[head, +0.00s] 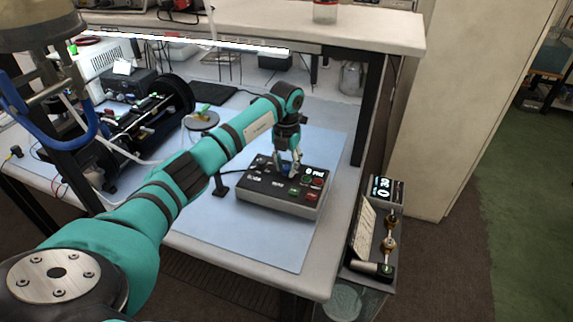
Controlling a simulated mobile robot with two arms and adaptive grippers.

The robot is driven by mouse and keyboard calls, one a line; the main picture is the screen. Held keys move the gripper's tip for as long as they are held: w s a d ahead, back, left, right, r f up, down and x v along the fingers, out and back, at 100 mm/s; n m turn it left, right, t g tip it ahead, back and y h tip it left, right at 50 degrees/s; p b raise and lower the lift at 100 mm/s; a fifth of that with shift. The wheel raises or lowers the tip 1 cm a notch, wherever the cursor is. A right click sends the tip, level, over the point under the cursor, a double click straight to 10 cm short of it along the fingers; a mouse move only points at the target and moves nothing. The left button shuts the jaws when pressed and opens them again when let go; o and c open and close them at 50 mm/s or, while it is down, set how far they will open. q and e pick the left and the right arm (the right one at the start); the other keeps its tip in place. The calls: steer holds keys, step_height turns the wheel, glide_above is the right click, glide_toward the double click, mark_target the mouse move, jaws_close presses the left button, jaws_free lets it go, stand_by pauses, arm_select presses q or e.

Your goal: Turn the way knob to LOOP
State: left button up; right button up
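A dark control box (268,205) with a light grey front and side stands on the blue mat (219,229). Its top has small white labels, green and red buttons and a small display at the right. My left gripper (287,172) points down onto the top of the box, with its fingers at a small blue knob (287,169). The fingers hide most of the knob, so its pointer and setting cannot be read. I cannot tell whether the fingers grip it or only stand around it. My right gripper is not in view.
A small black stand (221,186) is just left of the box. A cylinder rig (150,112) fills the bench's left side. A panel with a digital display (386,190) stands beyond the bench's right edge. The mat in front of the box is clear.

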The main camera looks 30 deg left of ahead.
arm_select(q)
jaws_close()
steer(key=shift+m+b, duration=0.3)
steer(key=shift+m, duration=0.2)
steer(key=m+b, duration=0.2)
steer(key=m, duration=0.1)
steer(key=shift+m, duration=0.4)
steer(key=m+b, duration=0.1)
steer(key=m, duration=0.3)
steer(key=shift+b, duration=0.3)
steer(key=shift+m+b, duration=0.6)
steer(key=shift+m, duration=1.9)
steer(key=o, duration=0.6)
jaws_free()
